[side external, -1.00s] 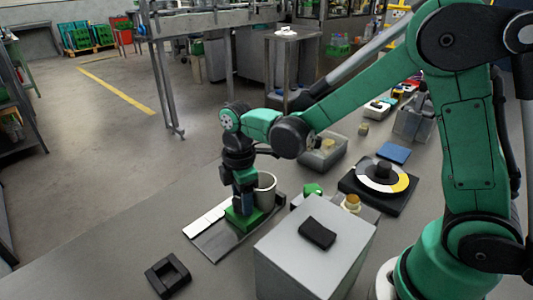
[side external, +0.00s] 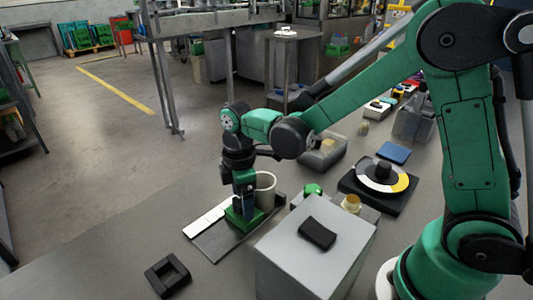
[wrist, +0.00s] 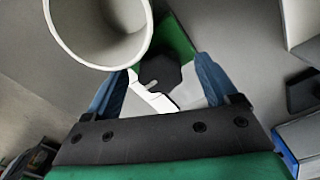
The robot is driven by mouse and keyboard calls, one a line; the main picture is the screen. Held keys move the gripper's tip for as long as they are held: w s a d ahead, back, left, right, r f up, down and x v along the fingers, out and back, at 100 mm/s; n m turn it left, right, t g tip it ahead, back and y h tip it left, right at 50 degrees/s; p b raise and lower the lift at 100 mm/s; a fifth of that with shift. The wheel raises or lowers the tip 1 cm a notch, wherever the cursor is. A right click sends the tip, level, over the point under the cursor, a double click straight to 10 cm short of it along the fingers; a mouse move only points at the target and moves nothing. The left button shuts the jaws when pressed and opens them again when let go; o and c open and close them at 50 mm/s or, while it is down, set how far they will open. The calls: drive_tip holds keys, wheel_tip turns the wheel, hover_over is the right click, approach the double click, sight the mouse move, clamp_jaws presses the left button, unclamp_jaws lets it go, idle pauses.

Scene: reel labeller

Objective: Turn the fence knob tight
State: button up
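The fence knob (wrist: 160,72) is a dark, many-sided knob with a pale mark, seen from above in the wrist view. It sits by the green fence block (wrist: 178,38), which also shows in the side view (side external: 236,221) on a flat grey and white plate (side external: 215,241). My gripper (wrist: 165,65) points down over the block, with one blue finger on each side of the knob. A gap shows between the right finger and the knob, so the fingers look open. In the side view my gripper (side external: 243,205) hides the knob.
A white cup-like cylinder (side external: 266,183) stands close beside my gripper and fills the upper left of the wrist view (wrist: 95,30). A large grey box (side external: 290,250) with a black pad (side external: 317,234) stands in front. A black square holder (side external: 167,276) lies front left. The table's left side is clear.

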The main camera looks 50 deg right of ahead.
drive_tip(key=shift+r, duration=2.8)
drive_tip(key=shift+s+d+r+m, duration=0.15)
drive_tip(key=shift+s+r+m, duration=0.05)
drive_tip(key=shift+r+m, duration=0.1)
drive_tip(key=s+d+r+m+t, duration=0.3)
drive_tip(key=s+m+t, duration=0.3)
drive_tip(key=m, duration=0.6)
drive_tip(key=shift+s+d+t, duration=0.4)
drive_tip(key=shift+d+t, duration=0.2)
